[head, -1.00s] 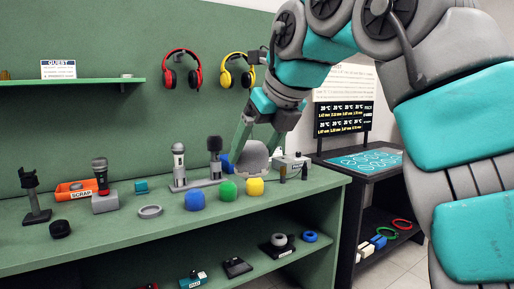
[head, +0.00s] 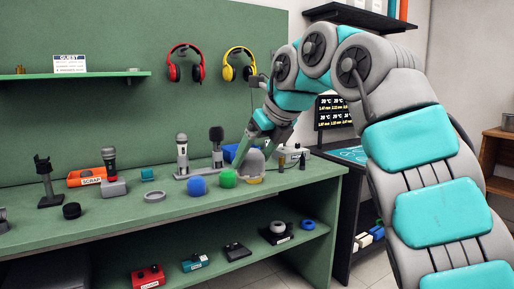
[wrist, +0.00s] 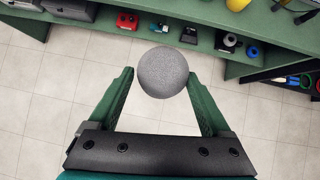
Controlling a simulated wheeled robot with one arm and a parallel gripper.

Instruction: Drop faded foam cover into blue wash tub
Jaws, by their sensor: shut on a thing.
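The faded foam cover is a grey, speckled round piece (wrist: 162,72) between my fingertips in the wrist view. My gripper (wrist: 160,82) is shut on it. In the head view my gripper (head: 255,154) holds the cover (head: 253,164) in front of the yellow foam ball, hiding most of that ball. In the wrist view, tiled floor shows behind the cover. A blue thing (head: 231,153), perhaps the blue wash tub, stands on the bench behind my gripper, partly hidden; its shape is unclear.
Blue (head: 198,186) and green (head: 228,178) foam balls sit near the front edge of the green bench (head: 110,222). Microphones stand behind them. An orange SCRAP tray (head: 88,177) is at left. A dark stand with a screen (head: 335,110) is at right.

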